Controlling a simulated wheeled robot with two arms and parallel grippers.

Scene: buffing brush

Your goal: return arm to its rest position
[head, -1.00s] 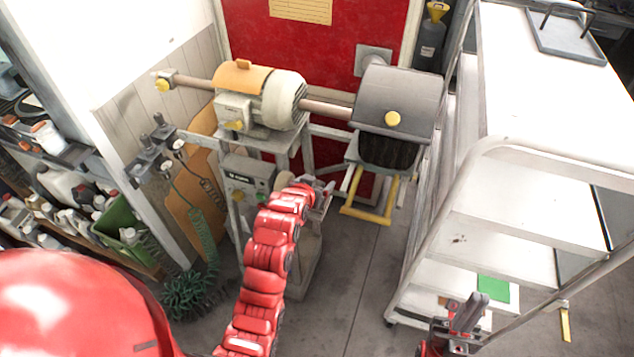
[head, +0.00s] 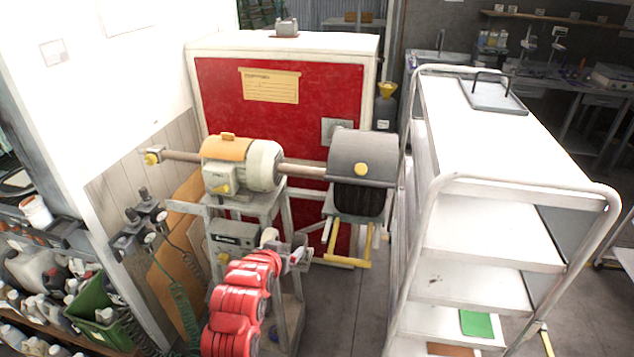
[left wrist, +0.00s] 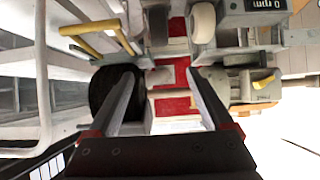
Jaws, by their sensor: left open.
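My left arm reaches up from the bottom of the head view. Its gripper (head: 302,252) is in front of the buffing machine, right of the grey control box (head: 235,240). In the left wrist view the two fingers (left wrist: 163,74) are spread apart with nothing between them. The black buffing brush (head: 358,203) sits under a grey hood (head: 362,155) at the machine's right end. The brush also shows in the left wrist view (left wrist: 98,88), partly behind a finger. My right gripper is not in view.
The motor (head: 262,165) stands on a grey stand before a red-fronted cabinet (head: 290,110). A yellow bar (head: 348,262) sticks out below the brush. A white shelf trolley (head: 490,240) stands right. Bottles and a green bin (head: 95,305) are left. Bare floor shows between machine and trolley.

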